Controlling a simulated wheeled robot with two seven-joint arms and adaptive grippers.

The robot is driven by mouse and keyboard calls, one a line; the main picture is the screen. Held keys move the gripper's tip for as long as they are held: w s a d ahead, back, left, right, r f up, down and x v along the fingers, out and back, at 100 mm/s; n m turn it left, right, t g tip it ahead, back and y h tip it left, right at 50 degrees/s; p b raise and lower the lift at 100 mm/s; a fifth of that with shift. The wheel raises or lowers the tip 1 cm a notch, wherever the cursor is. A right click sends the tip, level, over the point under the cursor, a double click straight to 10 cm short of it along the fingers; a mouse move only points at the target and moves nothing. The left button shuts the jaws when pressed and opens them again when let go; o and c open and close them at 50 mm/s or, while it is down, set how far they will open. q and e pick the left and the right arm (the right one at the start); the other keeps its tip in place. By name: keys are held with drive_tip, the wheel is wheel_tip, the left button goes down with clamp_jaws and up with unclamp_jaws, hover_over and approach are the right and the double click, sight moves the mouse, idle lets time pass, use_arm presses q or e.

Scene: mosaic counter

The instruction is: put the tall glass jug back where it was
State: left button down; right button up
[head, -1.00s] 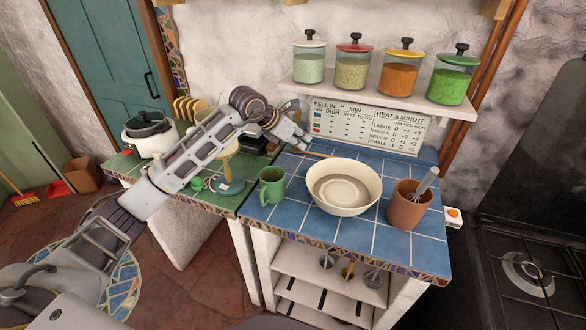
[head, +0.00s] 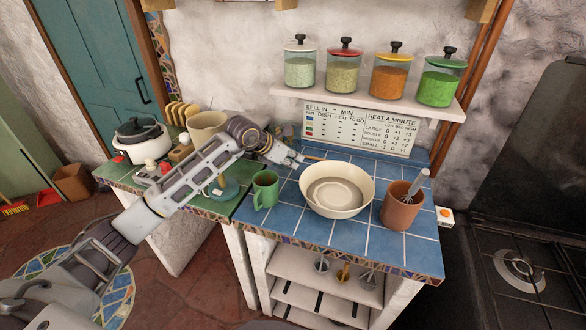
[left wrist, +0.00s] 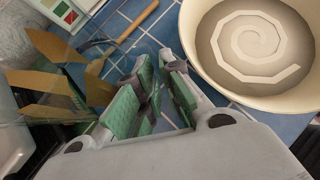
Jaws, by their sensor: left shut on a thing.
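My left gripper (head: 294,159) is over the back of the blue-tiled counter, behind and left of the cream bowl. In the left wrist view its green-padded fingers (left wrist: 152,98) are close together. The tall glass jug (left wrist: 100,52) is see-through and shows there only as a faint curved outline beside the fingers. The gripper is shut on it; the exact grip point is hard to see. In the head view my gripper and wrist hide most of the jug, and I cannot tell whether its base touches the tiles. My right gripper is not in view.
The cream bowl (head: 366,192) stands close to my left gripper. A green mug (head: 265,188) is in front, and a brown pot with a whisk (head: 400,210) is at right. A wooden-handled tool (left wrist: 137,22) lies on the tiles. Jars stand on the white shelf (head: 350,101) above.

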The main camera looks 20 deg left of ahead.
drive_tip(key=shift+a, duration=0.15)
use_arm(q)
drive_tip(key=shift+f, duration=1.8)
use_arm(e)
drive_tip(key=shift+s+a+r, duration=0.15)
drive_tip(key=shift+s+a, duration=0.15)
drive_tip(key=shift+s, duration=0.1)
use_arm(q)
drive_tip(key=shift+f, duration=0.1)
